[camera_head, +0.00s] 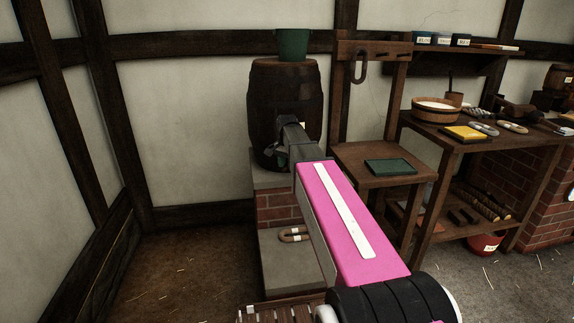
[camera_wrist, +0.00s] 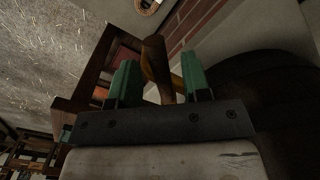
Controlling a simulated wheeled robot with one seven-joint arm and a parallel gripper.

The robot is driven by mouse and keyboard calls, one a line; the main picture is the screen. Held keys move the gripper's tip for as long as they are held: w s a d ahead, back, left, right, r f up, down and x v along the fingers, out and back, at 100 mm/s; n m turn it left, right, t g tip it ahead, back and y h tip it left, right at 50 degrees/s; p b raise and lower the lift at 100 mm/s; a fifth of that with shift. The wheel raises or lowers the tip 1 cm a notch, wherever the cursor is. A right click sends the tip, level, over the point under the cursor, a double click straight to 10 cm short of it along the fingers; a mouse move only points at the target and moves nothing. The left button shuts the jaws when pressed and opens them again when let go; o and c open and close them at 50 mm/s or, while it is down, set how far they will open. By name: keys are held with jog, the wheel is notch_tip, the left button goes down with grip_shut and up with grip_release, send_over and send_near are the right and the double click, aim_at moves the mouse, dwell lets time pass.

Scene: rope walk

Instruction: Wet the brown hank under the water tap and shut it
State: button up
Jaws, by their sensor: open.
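The brown hank (camera_head: 293,235) lies as a loop with a pale band on the low stone slab below the barrel. Part of it shows at the top edge of the wrist view (camera_wrist: 146,5). My gripper (camera_wrist: 158,78) is open at the barrel's lower front, its green fingers on either side of a wooden tap (camera_wrist: 154,62). A yellowish brass-like part (camera_wrist: 178,84) shows beside the wood, near the right finger. I cannot tell whether the fingers touch the tap. In the head view my gripper (camera_head: 273,150) and arm hide the tap. No water stream is visible.
The barrel (camera_head: 270,85) stands on a brick and stone plinth (camera_head: 275,208), with a green bucket (camera_head: 292,44) on top. A wooden stand (camera_head: 350,155) with a hanging hank (camera_head: 360,66) is close right. A workbench (camera_head: 450,138) stands beyond. Floor at left is clear.

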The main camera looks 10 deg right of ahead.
grip_shut()
jog(key=shift+s+d, duration=0.1)
jog(key=shift+s+d+n, duration=0.3)
jog(key=shift+d+n, duration=0.5)
jog(key=shift+n, duration=0.85)
jog(key=shift+s+d+n, duration=0.25)
jog(key=shift+d+n, duration=0.6)
jog(key=shift+n, duration=0.75)
jog(key=shift+s+d+n, duration=0.3)
jog(key=shift+d+n, duration=0.5)
jog(key=shift+n, duration=0.85)
grip_release()
